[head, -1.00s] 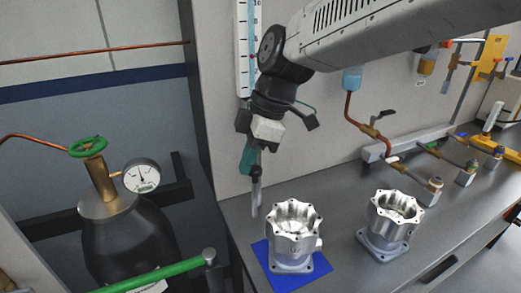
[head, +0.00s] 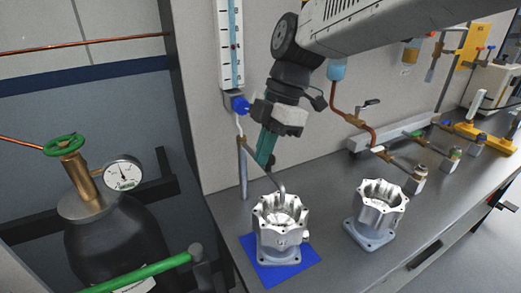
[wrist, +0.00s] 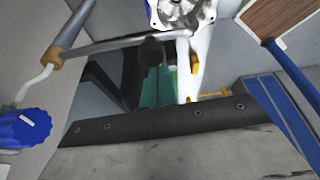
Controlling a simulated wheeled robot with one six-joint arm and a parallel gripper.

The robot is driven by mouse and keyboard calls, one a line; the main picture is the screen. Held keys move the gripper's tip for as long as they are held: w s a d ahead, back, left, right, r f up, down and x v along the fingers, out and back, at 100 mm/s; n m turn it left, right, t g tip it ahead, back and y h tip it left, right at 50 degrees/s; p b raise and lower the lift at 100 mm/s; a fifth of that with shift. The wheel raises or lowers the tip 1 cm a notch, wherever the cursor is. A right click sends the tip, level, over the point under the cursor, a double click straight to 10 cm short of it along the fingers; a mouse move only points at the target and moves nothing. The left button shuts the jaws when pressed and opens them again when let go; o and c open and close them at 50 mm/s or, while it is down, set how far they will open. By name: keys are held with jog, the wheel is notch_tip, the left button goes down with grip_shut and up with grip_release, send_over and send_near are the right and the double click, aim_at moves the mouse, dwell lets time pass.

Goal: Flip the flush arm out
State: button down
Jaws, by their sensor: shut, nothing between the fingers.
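The flush arm is a thin grey metal tube (head: 276,179) on an upright post (head: 243,170) by the wall. It slants out from the post, and its bent end is above the opening of the near housing (head: 281,222). In the wrist view the tube (wrist: 105,46) runs across from a tan joint to near the housing (wrist: 180,12) at the top. My gripper (head: 264,163) is shut and empty, pointing down beside the tube. In the wrist view its dark tip (wrist: 151,50) overlaps the tube; I cannot tell whether they touch.
The near housing stands on a blue mat (head: 262,272). A second housing (head: 375,212) stands to its right. A blue knob (head: 240,105) is on the wall above the post. Valves and copper pipes (head: 362,127) line the back right. A gas cylinder (head: 105,235) stands left of the bench.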

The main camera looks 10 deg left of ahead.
jog(key=shift+d, duration=0.1)
jog(key=v, duration=1)
dwell(0.3)
